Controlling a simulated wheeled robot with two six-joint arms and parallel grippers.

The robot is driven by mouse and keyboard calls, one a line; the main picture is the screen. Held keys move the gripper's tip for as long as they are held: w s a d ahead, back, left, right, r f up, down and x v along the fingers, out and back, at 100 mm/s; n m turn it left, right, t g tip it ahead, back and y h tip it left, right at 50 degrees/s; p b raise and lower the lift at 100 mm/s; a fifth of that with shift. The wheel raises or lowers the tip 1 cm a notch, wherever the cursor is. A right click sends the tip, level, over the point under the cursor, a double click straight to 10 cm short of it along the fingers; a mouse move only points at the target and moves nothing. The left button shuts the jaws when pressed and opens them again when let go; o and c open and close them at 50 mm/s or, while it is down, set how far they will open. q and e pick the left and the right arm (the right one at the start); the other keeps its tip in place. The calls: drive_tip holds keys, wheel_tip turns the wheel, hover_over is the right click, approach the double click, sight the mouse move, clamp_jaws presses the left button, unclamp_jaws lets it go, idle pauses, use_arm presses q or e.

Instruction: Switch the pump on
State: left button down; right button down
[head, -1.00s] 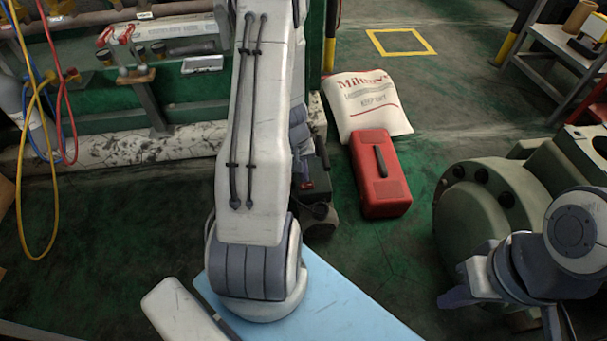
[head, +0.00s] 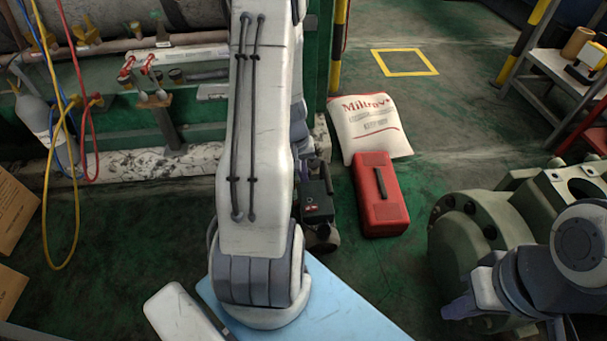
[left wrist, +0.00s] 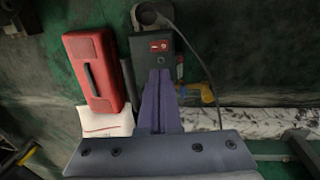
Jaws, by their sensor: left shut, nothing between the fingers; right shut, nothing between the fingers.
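The pump (head: 318,205) is a dark box on the floor beside the green bench, partly hidden by my left arm in the head view. In the left wrist view the pump (left wrist: 147,47) shows a red switch (left wrist: 159,45) on its top face. My left gripper (left wrist: 159,74) is shut and empty. Its purple fingertips appear just below the switch in that view, over the near part of the pump; I cannot tell whether they touch. My arm hides these fingers in the head view. My right gripper (head: 458,308) is shut and empty at the lower right, by the green machine.
A red toolbox (head: 380,195) and a white sack (head: 366,127) stand right of the pump. A green flanged machine (head: 470,235) fills the right side. Yellow, red and blue hoses (head: 47,215) hang at the left by a grey cylinder (head: 38,122). The floor behind the sack is clear.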

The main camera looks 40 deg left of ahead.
use_arm(q)
drive_tip(key=w+d+r+m+p, duration=0.15)
drive_tip(key=d+r+m, duration=0.25)
drive_tip(key=d+r, duration=0.45)
drive_tip(key=d+r+m+p, duration=0.25)
drive_tip(key=d+r, duration=0.35)
drive_tip(key=d, duration=0.5)
drive_tip(key=s+d+r+m+p, duration=0.1)
drive_tip(key=s+d+r+m, duration=0.4)
drive_tip(key=s, duration=0.3)
drive_tip(key=s+d+r+m+g+p, duration=0.1)
drive_tip(key=s+d+r+m+p, duration=0.1)
drive_tip(key=s+d+r+m, duration=0.3)
drive_tip(key=s+d+r, duration=0.2)
drive_tip(key=s+d, duration=0.1)
drive_tip(key=shift+s+r+m, duration=0.15)
drive_tip(key=shift+s+m, duration=0.05)
drive_tip(key=shift+m, duration=0.15)
drive_tip(key=shift+d, duration=0.1)
